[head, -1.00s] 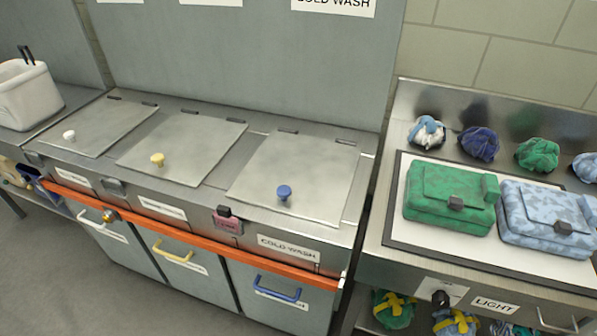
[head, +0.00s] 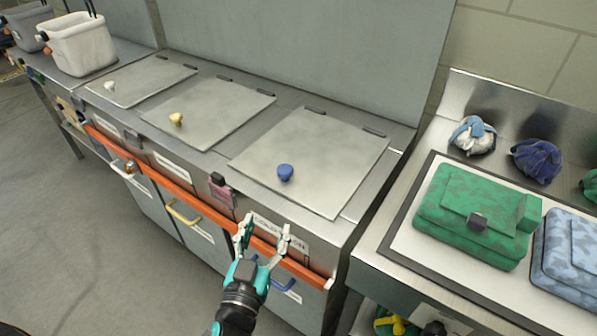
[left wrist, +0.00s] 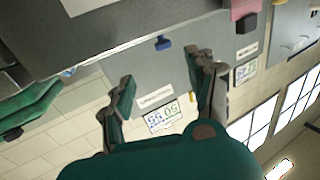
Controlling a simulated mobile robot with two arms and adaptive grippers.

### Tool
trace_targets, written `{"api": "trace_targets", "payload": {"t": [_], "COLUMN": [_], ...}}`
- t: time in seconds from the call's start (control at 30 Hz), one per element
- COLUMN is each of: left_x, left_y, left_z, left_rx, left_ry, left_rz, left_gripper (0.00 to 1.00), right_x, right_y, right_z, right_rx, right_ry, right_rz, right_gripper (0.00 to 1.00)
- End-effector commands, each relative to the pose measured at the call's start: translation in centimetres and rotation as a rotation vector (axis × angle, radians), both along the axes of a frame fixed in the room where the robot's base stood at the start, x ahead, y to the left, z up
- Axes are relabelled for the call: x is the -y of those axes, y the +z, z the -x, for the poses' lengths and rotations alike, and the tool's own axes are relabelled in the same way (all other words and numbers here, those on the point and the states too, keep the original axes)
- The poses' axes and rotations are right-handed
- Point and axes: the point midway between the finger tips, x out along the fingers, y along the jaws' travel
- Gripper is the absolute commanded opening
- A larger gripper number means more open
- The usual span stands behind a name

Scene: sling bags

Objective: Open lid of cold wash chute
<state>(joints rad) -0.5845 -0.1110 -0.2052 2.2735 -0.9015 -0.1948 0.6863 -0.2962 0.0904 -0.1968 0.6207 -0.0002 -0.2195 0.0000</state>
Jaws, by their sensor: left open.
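The cold wash chute lid (head: 315,150) is a flat grey metal panel, lying closed on the counter, with a blue knob (head: 285,172) near its front edge. The COLD WASH label (head: 268,222) is on the front below it, partly covered by my gripper. My left gripper (head: 266,226) is open and empty, in front of the counter, short of the knob and lower in the picture. In the left wrist view the blue knob (left wrist: 163,43) shows beyond the open fingers (left wrist: 160,75). My right gripper is out of view.
Two more closed lids have a yellow knob (head: 176,119) and a white knob (head: 110,86). To the right, a tray (head: 408,232) holds a green bag (head: 470,225) and a blue bag.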

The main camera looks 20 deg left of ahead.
Motion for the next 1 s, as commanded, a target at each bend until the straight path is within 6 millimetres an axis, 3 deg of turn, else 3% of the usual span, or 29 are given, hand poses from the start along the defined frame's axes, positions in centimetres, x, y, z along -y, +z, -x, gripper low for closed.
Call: {"api": "trace_targets", "payload": {"t": [0.17, 0.37, 0.7, 1.0], "left_x": [-0.2, -0.4, -0.7, -0.9], "left_y": [0.9, 1.1, 0.9, 0.6], "left_z": [-1.2, -5.1, -12.5, -16.7], "left_rx": [0.017, 0.017, 0.014, 0.011], "left_ry": [0.003, 0.003, 0.004, 0.004], "left_rz": [-0.001, -0.003, -0.003, 0.000], "left_gripper": [0.57, 0.57, 0.57, 0.57], "right_x": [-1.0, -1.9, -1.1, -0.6], "right_y": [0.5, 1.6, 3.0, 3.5], "right_z": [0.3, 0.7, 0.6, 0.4], "right_rx": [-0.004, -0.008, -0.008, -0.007], "right_ry": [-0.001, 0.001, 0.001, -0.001], "right_rz": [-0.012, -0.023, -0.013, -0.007], "right_gripper": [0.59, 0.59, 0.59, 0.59]}}
